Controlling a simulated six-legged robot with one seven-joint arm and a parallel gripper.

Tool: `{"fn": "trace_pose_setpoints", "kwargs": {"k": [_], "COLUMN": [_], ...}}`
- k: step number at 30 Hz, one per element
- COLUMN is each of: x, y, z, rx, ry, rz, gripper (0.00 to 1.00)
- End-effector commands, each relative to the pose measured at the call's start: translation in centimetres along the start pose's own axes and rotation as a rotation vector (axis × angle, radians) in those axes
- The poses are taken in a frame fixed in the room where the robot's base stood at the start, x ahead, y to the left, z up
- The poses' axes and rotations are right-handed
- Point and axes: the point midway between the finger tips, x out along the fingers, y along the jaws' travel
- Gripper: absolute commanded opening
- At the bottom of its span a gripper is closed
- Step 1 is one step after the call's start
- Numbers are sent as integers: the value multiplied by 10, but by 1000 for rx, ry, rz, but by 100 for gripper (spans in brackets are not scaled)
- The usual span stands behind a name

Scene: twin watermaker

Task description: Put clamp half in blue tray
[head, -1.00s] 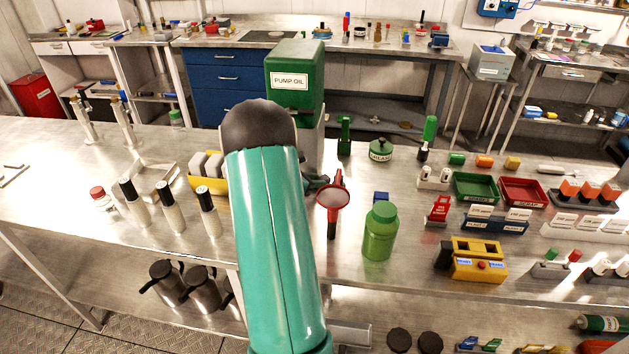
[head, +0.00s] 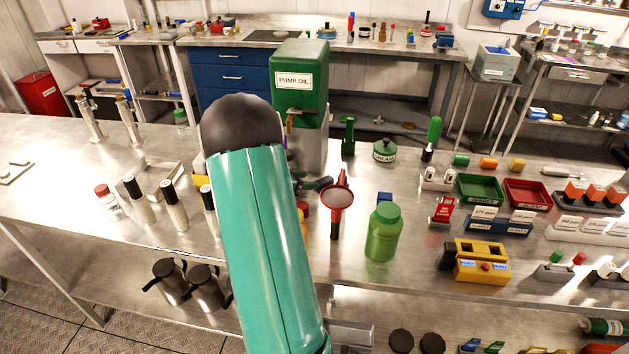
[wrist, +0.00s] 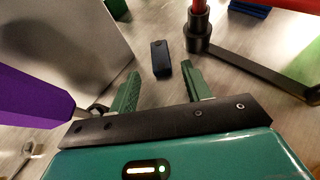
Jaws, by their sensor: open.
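My gripper (wrist: 161,74) shows in the wrist view with its two green fingers apart and nothing between the pads. A small dark block (wrist: 161,58), which looks like the clamp half, lies on the steel bench just beyond and between the fingertips. In the head view my arm hides most of this spot, and I cannot make out the block there. A blue holder with white label cards (head: 497,226) stands at the right of the bench. A small blue object (head: 384,198) sits behind the green bottle. I cannot tell which one is the blue tray.
A red funnel on a stand (head: 336,200) is close to the gripper; its dark base arm (wrist: 255,72) lies right of the fingers. A purple object (wrist: 35,95) is close on the left. The green bottle (head: 383,233), green tray (head: 480,188) and red tray (head: 527,193) stand rightward.

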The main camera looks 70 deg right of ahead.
Motion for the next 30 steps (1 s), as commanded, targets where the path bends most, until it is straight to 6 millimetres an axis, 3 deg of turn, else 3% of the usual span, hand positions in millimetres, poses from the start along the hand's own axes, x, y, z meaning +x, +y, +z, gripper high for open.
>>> {"fn": "trace_pose_setpoints", "kwargs": {"k": [4,14,17,20,23,30], "x": [-17,-22,-40,-76,-128,-257], "y": [0,0,1,-1,-8,-49], "z": [0,1,4,7,10,2], "rx": [0,6,46,134,264,585], "ry": [-1,2,19,64,140,400], "rz": [1,0,11,30,53,79], "gripper": [48,48,48,48,48,48]}}
